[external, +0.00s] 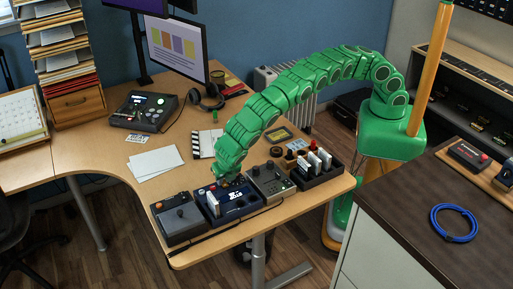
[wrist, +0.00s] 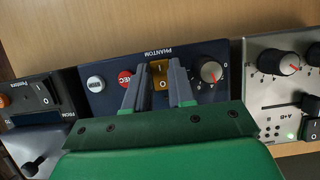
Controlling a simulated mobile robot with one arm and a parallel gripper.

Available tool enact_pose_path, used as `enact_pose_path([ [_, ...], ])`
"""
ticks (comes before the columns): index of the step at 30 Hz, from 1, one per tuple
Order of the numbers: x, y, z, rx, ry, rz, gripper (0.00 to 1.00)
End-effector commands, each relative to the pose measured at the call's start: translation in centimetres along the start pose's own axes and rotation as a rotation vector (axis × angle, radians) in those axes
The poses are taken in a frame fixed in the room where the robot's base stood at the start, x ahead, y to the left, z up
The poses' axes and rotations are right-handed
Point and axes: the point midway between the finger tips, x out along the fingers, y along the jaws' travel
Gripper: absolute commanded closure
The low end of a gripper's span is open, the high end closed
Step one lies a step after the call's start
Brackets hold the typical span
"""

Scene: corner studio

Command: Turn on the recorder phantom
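The recorder phantom is a dark blue box (external: 240,207) on the desk, between two other units. In the wrist view its panel (wrist: 102,107) carries the upside-down label PHANTOM, a white button (wrist: 95,83), a red REC button (wrist: 125,79) and a knob with a red pointer (wrist: 211,72). Its amber rocker switch (wrist: 160,76) is marked I and 0; I cannot tell which side is pressed. My gripper (wrist: 163,68) has its fingers apart, one on each side of the rocker. In the external view my gripper (external: 222,182) is over the box; contact is unclear.
A grey joystick unit (external: 180,217) stands close at the left and a silver knob unit (external: 270,183) close at the right. A black rack (external: 320,172) stands beyond it. Papers (external: 156,163), a clapperboard (external: 205,143) and another recorder-like unit (external: 143,110) lie farther back.

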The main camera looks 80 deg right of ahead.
Motion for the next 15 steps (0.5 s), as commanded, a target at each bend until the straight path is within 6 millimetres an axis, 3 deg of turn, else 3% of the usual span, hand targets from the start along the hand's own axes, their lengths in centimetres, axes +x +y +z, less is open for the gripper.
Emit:
enact_pose_path([
  [8,0.07,-0.07,0.20,0.002,0.024,-0.003,1.00],
  [15,0.30,-0.11,0.76,0.003,0.160,-0.006,1.00],
])
